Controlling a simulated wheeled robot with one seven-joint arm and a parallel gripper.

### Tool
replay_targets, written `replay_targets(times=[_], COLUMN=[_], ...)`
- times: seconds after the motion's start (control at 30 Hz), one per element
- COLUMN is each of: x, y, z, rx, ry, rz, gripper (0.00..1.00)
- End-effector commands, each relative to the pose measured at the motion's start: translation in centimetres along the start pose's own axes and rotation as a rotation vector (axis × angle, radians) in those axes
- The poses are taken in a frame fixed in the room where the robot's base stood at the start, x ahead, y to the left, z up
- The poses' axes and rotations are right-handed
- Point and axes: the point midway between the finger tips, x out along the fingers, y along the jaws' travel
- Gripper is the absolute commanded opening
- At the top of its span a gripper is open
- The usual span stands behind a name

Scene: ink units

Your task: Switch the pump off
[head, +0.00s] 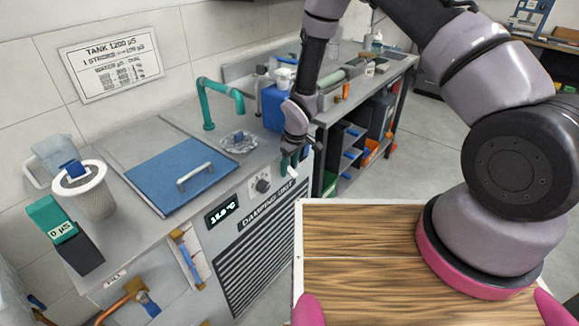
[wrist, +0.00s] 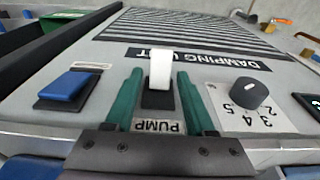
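The pump switch (wrist: 160,72) has a white lever on a black base, above an upside-down PUMP label (wrist: 158,126) in the wrist view. My gripper (wrist: 160,78) is open, with one green finger on each side of the lever. Gaps show between the lever and both fingers, so it is not gripped. In the head view my gripper (head: 289,163) is at the right end of the front panel of the damping unit (head: 262,205). There the switch is mostly hidden by my gripper.
A black dial (wrist: 249,93) with numbers sits beside the switch, and a blue rocker switch (wrist: 68,86) is on its other side. A blue lid (head: 180,172), a teal tap (head: 207,100) and a strainer cup (head: 92,195) are on the counter. Floor to the right is clear.

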Motion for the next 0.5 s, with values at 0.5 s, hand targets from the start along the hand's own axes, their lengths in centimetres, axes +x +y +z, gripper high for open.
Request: replay_targets(times=[0.5], x=[-2.1], y=[0.1], z=[-0.1], rx=[0.0], ry=[0.003], rz=[0.001], gripper=[0.62])
